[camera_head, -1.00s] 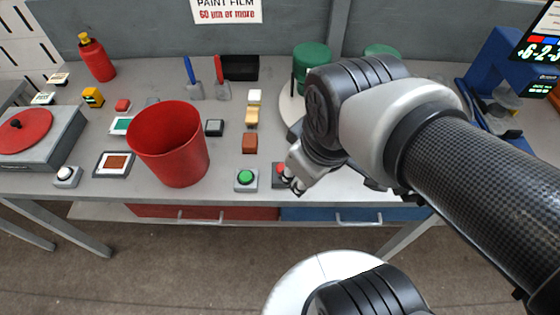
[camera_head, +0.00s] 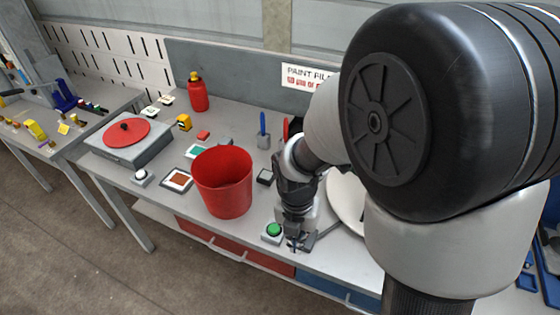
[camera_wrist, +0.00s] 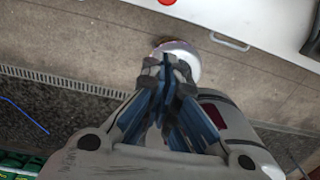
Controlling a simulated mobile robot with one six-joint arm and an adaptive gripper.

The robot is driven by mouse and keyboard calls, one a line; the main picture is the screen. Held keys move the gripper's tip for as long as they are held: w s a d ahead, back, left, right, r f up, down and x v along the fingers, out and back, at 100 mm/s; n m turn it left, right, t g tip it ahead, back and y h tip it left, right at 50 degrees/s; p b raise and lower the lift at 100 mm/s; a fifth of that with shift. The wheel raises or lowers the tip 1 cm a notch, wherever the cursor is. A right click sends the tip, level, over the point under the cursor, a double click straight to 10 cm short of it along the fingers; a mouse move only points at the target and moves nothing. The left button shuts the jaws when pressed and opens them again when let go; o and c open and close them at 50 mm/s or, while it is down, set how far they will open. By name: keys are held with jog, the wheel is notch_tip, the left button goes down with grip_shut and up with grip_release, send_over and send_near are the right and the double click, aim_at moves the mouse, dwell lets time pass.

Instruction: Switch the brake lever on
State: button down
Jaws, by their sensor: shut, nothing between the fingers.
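Two small levers stand on grey bases at the back of the bench in the head view, a blue-handled lever (camera_head: 262,124) and a red-handled lever (camera_head: 286,128). No label shows which one is the brake. The red one is mostly hidden by my arm. My gripper (camera_head: 297,246) points down near the bench's front edge, just right of the green button (camera_head: 274,230) and well in front of the levers. In the wrist view my gripper (camera_wrist: 172,62) has its fingers together and empty, with floor beyond them and no lever in sight.
A red bin (camera_head: 223,182) stands left of my gripper. A turntable with a red disc (camera_head: 127,132) and a red bottle (camera_head: 198,94) are farther left. My arm covers the right side of the bench. A drawer handle (camera_wrist: 229,41) shows in the wrist view.

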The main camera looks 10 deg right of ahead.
jog(key=shift+a+f+n, duration=0.1)
jog(key=shift+f+n, duration=0.2)
jog(key=shift+n, duration=0.2)
notch_tip(320, 180, down, 10)
jog(key=f+b, duration=0.1)
jog(key=b, duration=0.3)
jog(key=shift+w+d+r, duration=0.55)
jog(key=shift+w+r, duration=0.05)
jog(key=shift+w, duration=0.2)
jog(key=shift+w+d+r, duration=0.55)
jog(key=shift+w+r, duration=0.05)
jog(key=shift+w, duration=0.2)
jog(key=shift+a+r, duration=0.1)
